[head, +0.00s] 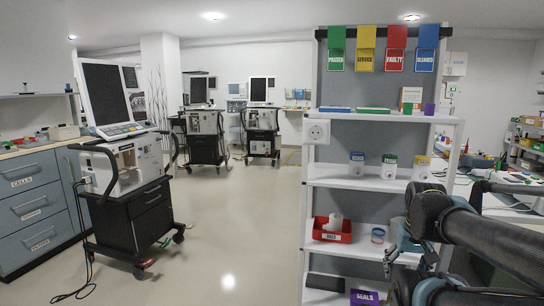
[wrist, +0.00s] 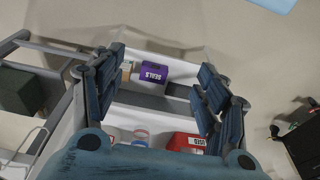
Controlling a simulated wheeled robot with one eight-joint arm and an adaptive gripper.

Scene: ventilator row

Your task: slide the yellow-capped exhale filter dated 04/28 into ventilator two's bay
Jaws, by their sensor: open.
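A small canister with a yellow top (head: 421,166) stands upright at the right of the shelf unit's middle shelf; its date is too small to read. Three ventilators on carts show in the head view: a near one (head: 125,165) at left, and two farther back (head: 205,124) (head: 261,118). Their numbers are not legible, and I cannot make out a bay. My gripper (wrist: 162,65) is open and empty, pointing down over the shelf unit in the wrist view.
A purple SEALS box (wrist: 155,73), a red bin (wrist: 188,142) and a small round container (head: 378,235) occupy lower shelves. Coloured flags hang above the shelf unit (head: 305,190). Drawers (head: 35,205) stand at left. The floor (head: 225,235) between is clear.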

